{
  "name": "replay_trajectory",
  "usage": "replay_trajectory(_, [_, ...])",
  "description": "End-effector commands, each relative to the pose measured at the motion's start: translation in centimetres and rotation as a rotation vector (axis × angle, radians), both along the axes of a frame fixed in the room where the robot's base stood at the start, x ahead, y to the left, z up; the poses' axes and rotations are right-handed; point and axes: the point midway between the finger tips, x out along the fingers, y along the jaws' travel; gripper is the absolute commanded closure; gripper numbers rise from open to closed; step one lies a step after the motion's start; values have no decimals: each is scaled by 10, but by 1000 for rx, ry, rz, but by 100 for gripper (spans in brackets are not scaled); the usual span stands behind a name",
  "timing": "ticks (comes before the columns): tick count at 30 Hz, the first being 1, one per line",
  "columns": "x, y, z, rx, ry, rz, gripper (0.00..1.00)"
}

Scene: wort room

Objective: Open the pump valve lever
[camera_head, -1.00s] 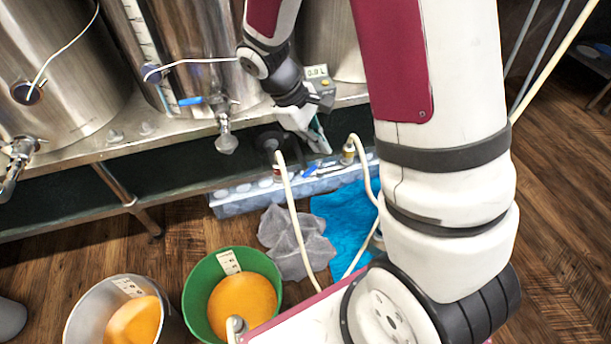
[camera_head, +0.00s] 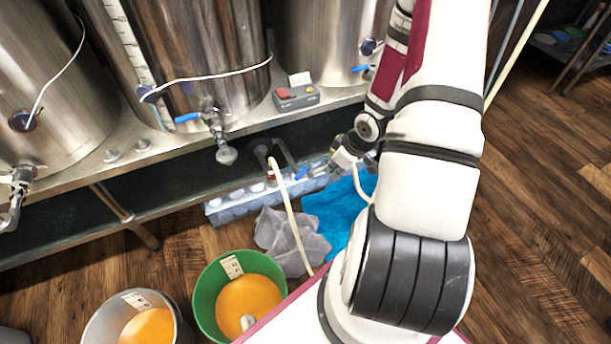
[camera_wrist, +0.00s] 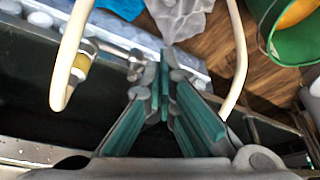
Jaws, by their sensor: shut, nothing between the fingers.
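The small blue lever (camera_head: 301,173), which looks like the pump valve lever, shows in the head view low under the shelf, beside the dark pump (camera_head: 262,150) and its cream hose (camera_head: 287,205). My gripper (camera_wrist: 165,62) is shut and empty, its teal finger pads together at the tips. In the head view my wrist is right of the blue lever, and the fingertips are hard to make out. In the wrist view a metal fitting (camera_wrist: 132,62) lies just left of the fingertips; I cannot tell if they touch. No blue lever is distinguishable there.
Steel tanks with blue-handled valves (camera_head: 187,118) stand on the shelf above. A grey control box (camera_head: 296,97) sits on its edge. Hoses (camera_wrist: 240,60) run on both sides of my fingers. A green bucket (camera_head: 202,300), grey cloth and blue cloth (camera_head: 335,213) are on the floor.

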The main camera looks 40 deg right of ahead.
Motion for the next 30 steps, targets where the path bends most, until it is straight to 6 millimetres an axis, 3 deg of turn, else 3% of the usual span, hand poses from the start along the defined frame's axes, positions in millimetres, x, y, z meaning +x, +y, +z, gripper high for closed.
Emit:
replay_trajectory(8, [6,2,-21,12,-20,-5,100])
replay_trajectory(21, [35,9,-100,12,-18,-5,100])
replay_trajectory(30, [70,16,-95,10,-19,-7,100])
